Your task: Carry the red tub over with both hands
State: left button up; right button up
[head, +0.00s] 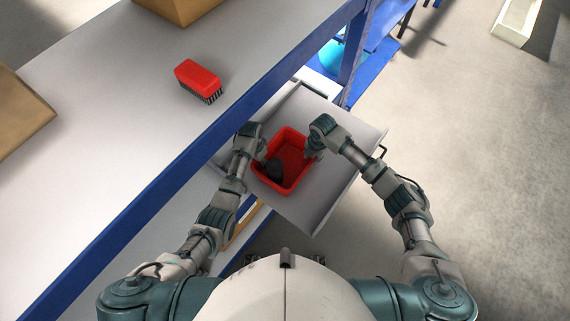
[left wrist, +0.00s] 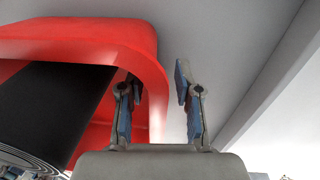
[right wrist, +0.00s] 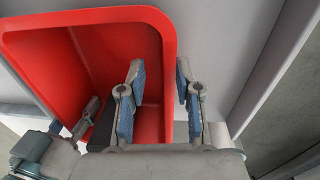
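The red tub (head: 297,165) sits in a pale grey drawer (head: 318,199), with a dark object (head: 274,168) inside it. My left gripper (head: 262,153) is at the tub's left side. In the left wrist view, its open fingers (left wrist: 158,100) straddle the tub wall (left wrist: 105,38), one inside and one outside, with a gap showing. My right gripper (head: 312,152) is at the tub's right side. In the right wrist view, its open fingers (right wrist: 160,95) also stand on either side of the tub wall (right wrist: 168,62). The tub's underside is hidden.
A grey worktop (head: 130,95) with a blue edge lies to the left above the drawer. A red brush (head: 199,80) and a cardboard box (head: 20,112) are on it. The drawer space right of the tub is bare. Open floor (head: 480,170) lies at right.

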pick_arm(q)
jog(key=shift+f, duration=0.4)
pick_arm(e)
jog(key=shift+f, duration=0.55)
pick_arm(q)
jog(key=shift+s+d+f, duration=0.1)
jog(key=shift+d+f, duration=0.05)
jog(key=shift+f, duration=0.05)
pick_arm(e)
jog(key=shift+d+f, duration=0.1)
jog(key=shift+f, duration=0.25)
pick_arm(q)
jog(key=shift+d+f, duration=0.15)
jog(key=shift+d, duration=0.3)
pick_arm(e)
jog(key=shift+d+f, duration=0.3)
jog(key=shift+d, duration=0.15)
pick_arm(q)
jog(key=shift+a, duration=0.2)
jog(key=c, duration=0.5)
pick_arm(e)
jog(key=shift+a, duration=0.25)
jog(key=c, duration=0.5)
pick_arm(q)
jog(key=shift+a, duration=0.2)
grip_shut()
pick_arm(e)
jog(key=shift+a, duration=0.2)
grip_shut()
jog(key=shift+d+r, duration=0.1)
